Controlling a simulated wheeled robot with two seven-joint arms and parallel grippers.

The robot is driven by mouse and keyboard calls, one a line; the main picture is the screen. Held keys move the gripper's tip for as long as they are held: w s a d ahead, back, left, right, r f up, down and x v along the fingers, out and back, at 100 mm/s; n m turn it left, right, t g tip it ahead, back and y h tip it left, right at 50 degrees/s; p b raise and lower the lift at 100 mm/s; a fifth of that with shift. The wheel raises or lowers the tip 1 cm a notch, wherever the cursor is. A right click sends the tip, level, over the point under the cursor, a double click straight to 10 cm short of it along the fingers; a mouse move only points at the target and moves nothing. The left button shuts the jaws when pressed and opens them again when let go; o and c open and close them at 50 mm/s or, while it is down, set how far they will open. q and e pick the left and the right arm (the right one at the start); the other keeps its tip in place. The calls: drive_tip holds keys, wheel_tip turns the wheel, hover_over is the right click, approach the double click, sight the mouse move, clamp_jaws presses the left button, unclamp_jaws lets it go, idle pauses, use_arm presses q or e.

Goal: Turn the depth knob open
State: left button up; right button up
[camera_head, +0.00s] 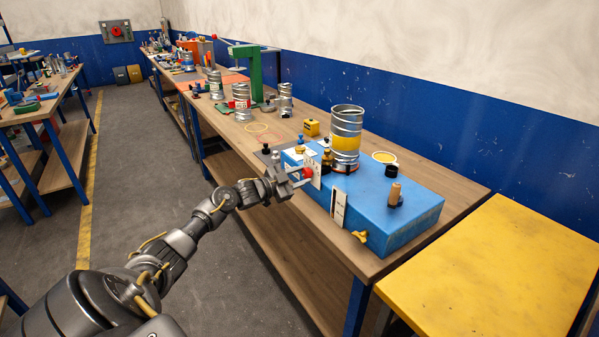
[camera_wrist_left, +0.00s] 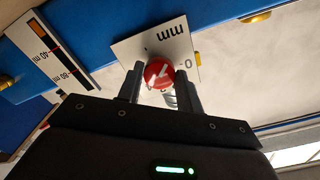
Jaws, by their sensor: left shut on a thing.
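The depth knob is a red round knob (camera_head: 307,173) on a white plate (camera_head: 315,168) at the front face of the blue machine (camera_head: 405,215). In the left wrist view the red knob (camera_wrist_left: 158,74) has a white mark on its face, and the white plate (camera_wrist_left: 165,48) behind it reads "mm" and "0". My left gripper (camera_head: 300,177) is at the knob, and its two fingers (camera_wrist_left: 159,88) stand on either side of it, shut on it. My right gripper is not in view.
A white scale strip (camera_head: 339,209) and a yellow wing knob (camera_head: 360,236) are on the same face. A spiral duct piece (camera_head: 346,135) stands on the machine. A yellow table (camera_head: 500,285) is at the right. The aisle floor (camera_head: 140,170) is clear.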

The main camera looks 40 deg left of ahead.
use_arm(q)
drive_tip(key=n+p, duration=0.3)
drive_tip(key=n, duration=0.2)
drive_tip(key=shift+n, duration=0.3)
drive_tip(key=n+p, duration=0.2)
drive_tip(key=n, duration=0.1)
drive_tip(key=shift+d, duration=0.1)
drive_tip(key=shift+f+n+p, duration=0.1)
drive_tip(key=shift+n+p, duration=0.25)
drive_tip(key=shift+n, duration=0.25)
drive_tip(key=o, duration=1)
drive_tip(key=shift+s, duration=0.1)
